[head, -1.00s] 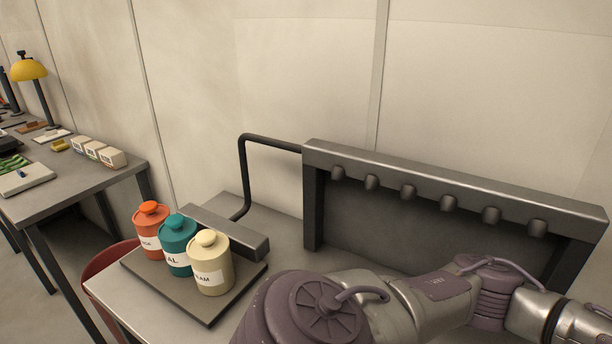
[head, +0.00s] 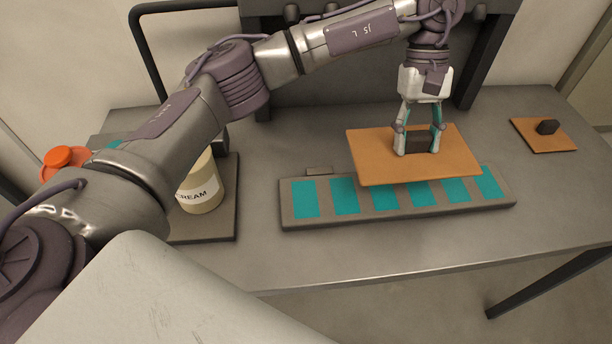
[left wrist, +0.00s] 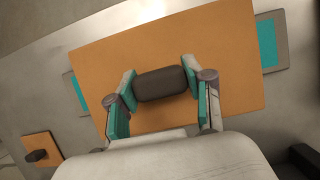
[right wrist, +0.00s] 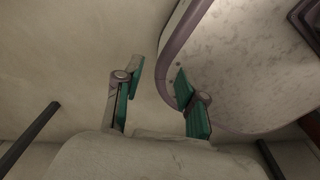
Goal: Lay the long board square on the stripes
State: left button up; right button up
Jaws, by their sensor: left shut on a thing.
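My left gripper (head: 420,140) is shut on the dark handle (left wrist: 161,84) of the long orange board (head: 376,158). It holds the board over the back right part of a grey strip with several teal stripes (head: 305,198). The board looks slightly turned against the strip, and its front edge covers the tops of some stripes. In the left wrist view the board (left wrist: 235,60) hides the strip's middle, with a teal stripe (left wrist: 268,42) showing past its edge. I cannot tell the exact gap below. My right gripper (right wrist: 158,78) is open and empty, away from the table.
A smaller orange board (head: 562,142) with a dark knob lies at the back right. The table front is clear.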

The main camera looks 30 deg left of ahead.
pick_arm(q)
jog(key=p, duration=0.4)
send_over(345, 201)
jog(key=w, duration=0.1)
jog(key=f, duration=0.6)
jog(key=shift+w+a+f, duration=0.2)
jog(key=shift+a, duration=0.05)
jog(key=shift+s+a+f, duration=0.1)
jog(key=shift+f, duration=0.1)
notch_tip(345, 201, down, 4)
jog(key=shift+r+p, duration=0.25)
jog(key=shift+p, duration=0.4)
jog(key=shift+f, duration=0.35)
jog(key=shift+f, duration=0.1)
jog(key=shift+f+b, duration=0.1)
jog(key=shift+b, duration=0.2)
jog(key=o, duration=1.3)
